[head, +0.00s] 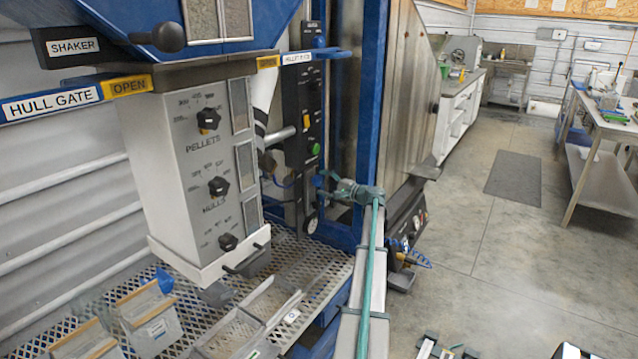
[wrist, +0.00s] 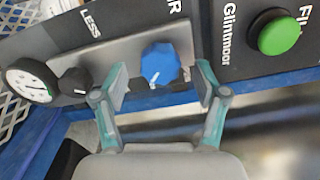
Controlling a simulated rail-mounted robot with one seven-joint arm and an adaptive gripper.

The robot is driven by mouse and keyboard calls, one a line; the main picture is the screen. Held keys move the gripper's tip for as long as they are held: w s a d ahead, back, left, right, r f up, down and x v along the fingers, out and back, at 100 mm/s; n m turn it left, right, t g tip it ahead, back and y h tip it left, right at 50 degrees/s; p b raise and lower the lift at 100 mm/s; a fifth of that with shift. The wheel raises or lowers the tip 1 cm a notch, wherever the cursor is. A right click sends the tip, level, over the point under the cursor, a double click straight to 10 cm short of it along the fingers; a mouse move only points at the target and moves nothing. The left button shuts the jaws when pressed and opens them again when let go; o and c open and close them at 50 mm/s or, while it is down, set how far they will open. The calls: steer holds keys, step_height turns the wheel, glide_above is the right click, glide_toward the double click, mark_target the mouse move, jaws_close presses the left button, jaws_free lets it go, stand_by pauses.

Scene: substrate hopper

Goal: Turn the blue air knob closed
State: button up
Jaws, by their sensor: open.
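The blue air knob (wrist: 160,63) is on a grey plate of a dark panel in the wrist view, with a white mark near its lower edge. My gripper (wrist: 162,74) is open, with one teal finger on each side of the knob and a visible gap to both. I cannot tell how deep the fingertips reach along the knob. In the head view my gripper (head: 327,188) is at the dark panel beside the blue frame, and it largely hides the knob there.
A black knob (wrist: 74,82) and a round gauge (wrist: 30,80) are left of the blue knob. A green button (wrist: 279,36) is to its right. In the head view a white control box (head: 192,165) stands left of my arm. Open floor lies to the right.

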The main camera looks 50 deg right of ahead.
steer(key=s, duration=0.9)
steer(key=shift+d, duration=0.25)
